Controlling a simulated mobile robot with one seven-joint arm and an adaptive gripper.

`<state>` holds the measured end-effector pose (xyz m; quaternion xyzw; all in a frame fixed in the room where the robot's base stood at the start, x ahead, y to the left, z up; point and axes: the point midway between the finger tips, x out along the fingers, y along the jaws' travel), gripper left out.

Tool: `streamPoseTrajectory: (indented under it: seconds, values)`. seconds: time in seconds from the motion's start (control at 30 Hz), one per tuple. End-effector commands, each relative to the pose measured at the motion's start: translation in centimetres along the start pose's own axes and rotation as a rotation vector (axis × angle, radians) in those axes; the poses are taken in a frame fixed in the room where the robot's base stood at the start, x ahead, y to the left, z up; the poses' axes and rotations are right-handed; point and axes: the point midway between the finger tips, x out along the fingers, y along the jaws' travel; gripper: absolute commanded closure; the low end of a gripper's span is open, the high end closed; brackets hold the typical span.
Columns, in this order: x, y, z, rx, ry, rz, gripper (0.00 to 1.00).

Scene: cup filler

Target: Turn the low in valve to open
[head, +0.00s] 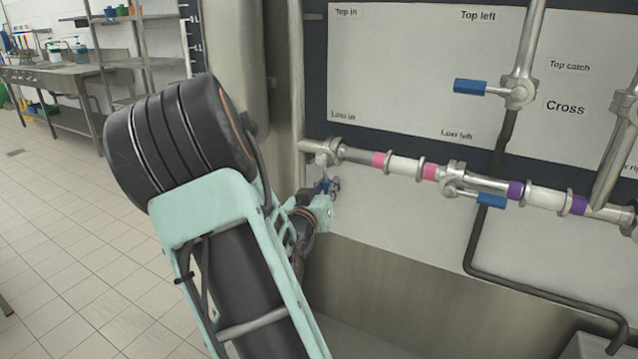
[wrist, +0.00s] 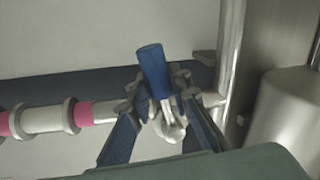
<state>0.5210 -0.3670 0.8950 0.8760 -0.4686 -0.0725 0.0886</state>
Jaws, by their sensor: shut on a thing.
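The low in valve (head: 322,158) is on the left end of the horizontal pipe, below the "Low in" label (head: 343,116). My gripper (head: 328,187) is just below the valve body. In the head view my arm and gripper hide most of the blue handle. In the wrist view the blue handle (wrist: 152,68) stands between the two fingers of my gripper (wrist: 160,98). The fingers are shut on it, and its blue end sticks out past them. The metal valve stem (wrist: 172,128) shows between the fingers.
The pipe has pink bands (head: 378,160) and purple bands (head: 515,190). Two other blue-handled valves show: one upper (head: 470,87) and one lower (head: 491,200). A steel column (head: 296,60) rises close left of the valve. A steel basin wall (head: 400,290) is below.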

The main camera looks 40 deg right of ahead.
Motion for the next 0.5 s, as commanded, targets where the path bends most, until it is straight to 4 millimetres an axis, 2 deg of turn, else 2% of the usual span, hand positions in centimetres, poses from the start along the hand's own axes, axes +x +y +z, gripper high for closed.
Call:
streamPoseTrajectory:
  seconds: [0.2, 0.5]
  values:
    - [0.6, 1.5, -0.5, -0.148, -0.033, 0.000, 1.00]
    - [0.3, 3.4, -1.2, -0.427, -0.088, -0.001, 1.00]
